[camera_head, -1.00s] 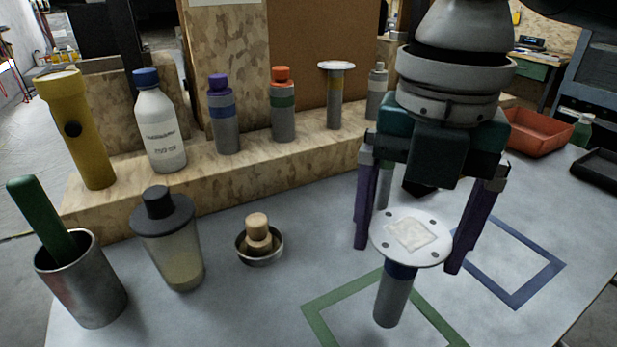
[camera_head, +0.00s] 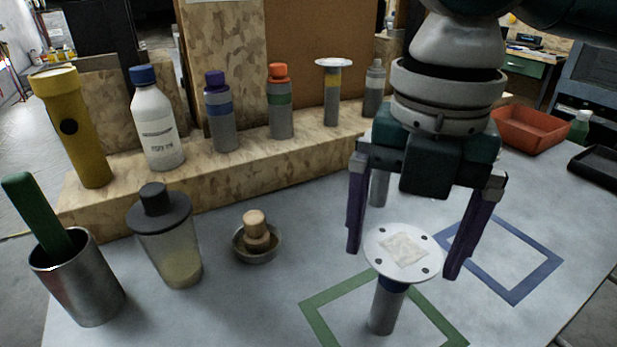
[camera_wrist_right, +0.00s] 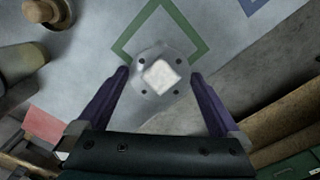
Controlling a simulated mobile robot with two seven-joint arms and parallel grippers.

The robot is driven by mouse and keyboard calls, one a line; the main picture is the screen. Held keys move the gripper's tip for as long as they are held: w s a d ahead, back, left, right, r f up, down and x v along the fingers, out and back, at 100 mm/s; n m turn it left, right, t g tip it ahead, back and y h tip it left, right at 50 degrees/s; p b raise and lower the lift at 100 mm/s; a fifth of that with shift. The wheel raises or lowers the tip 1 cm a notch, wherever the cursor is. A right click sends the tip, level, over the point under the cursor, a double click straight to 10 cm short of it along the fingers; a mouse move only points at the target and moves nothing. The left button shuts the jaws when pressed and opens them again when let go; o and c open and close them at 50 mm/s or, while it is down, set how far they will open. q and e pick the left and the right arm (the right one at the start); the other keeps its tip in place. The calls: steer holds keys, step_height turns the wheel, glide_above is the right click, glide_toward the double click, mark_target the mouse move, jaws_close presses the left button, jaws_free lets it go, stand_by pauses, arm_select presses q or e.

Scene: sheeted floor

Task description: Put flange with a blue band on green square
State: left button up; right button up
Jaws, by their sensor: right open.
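The flange with a blue band (camera_head: 387,308) stands upright, its white round disc on top and the blue band just under the disc. Its foot shows inside the green square (camera_head: 318,321) outline on the table. My right gripper (camera_head: 402,264) is open above it, pointing down, with one purple finger on each side of the disc. In the right wrist view the disc (camera_wrist_right: 143,82) lies between the fingertips and covers part of the green square (camera_wrist_right: 127,45). I cannot tell whether a finger touches the disc. My left gripper is not in view.
A blue square (camera_head: 540,270) lies to the right. A yellow-banded flange (camera_head: 332,100) and several bottles stand on the wooden ledge behind. A shaker (camera_head: 168,245), a metal cup (camera_head: 85,285) and a small bowl (camera_head: 257,255) stand left. A red tray (camera_head: 530,130) is at right.

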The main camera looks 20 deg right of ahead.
step_height(320, 180, up, 11)
steer(key=p, duration=0.2)
steer(key=s+a+f+m+t+y, duration=0.3)
steer(key=s+a+f+m+y, duration=0.1)
steer(key=a+f+m, duration=0.65)
steer(key=s+d+f+m+h, duration=0.3)
steer(key=s+d+m, duration=0.5)
steer(key=m, duration=0.6)
steer(key=shift+d+f+m+t+h, duration=0.3)
steer(key=shift+d+f+m+h, duration=0.1)
steer(key=shift+d+f, duration=0.5)
steer(key=shift+s, duration=0.15)
